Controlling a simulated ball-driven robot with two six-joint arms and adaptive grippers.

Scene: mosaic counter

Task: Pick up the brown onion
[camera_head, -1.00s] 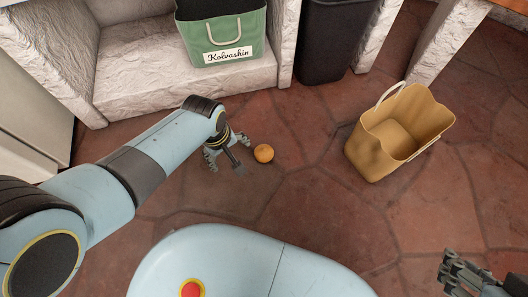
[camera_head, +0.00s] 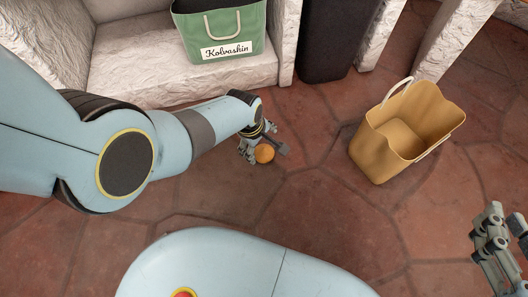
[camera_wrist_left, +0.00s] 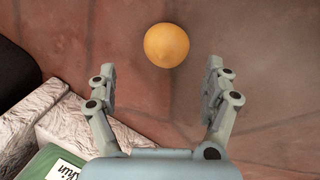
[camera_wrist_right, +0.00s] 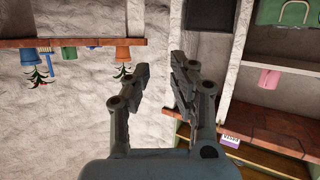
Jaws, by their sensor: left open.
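The brown onion (camera_head: 264,154), round and orange-brown, lies on the stone floor near the middle of the head view. In the left wrist view the onion (camera_wrist_left: 166,45) is ahead of the fingertips, roughly centred between them. My left gripper (camera_head: 262,149) is open and empty, right beside the onion; its fingers show spread apart in the left wrist view (camera_wrist_left: 162,75). My right gripper (camera_head: 492,232) is at the right edge of the head view, away from the onion. In the right wrist view its fingers (camera_wrist_right: 162,75) are apart with nothing between them.
A tan open bag (camera_head: 372,158) stands on the floor to the right of the onion. A green bag (camera_head: 244,24) labelled Kolvashin sits on a white stone ledge (camera_head: 140,85) behind. A dark bin (camera_head: 335,40) stands beside it. The floor in front of the onion is clear.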

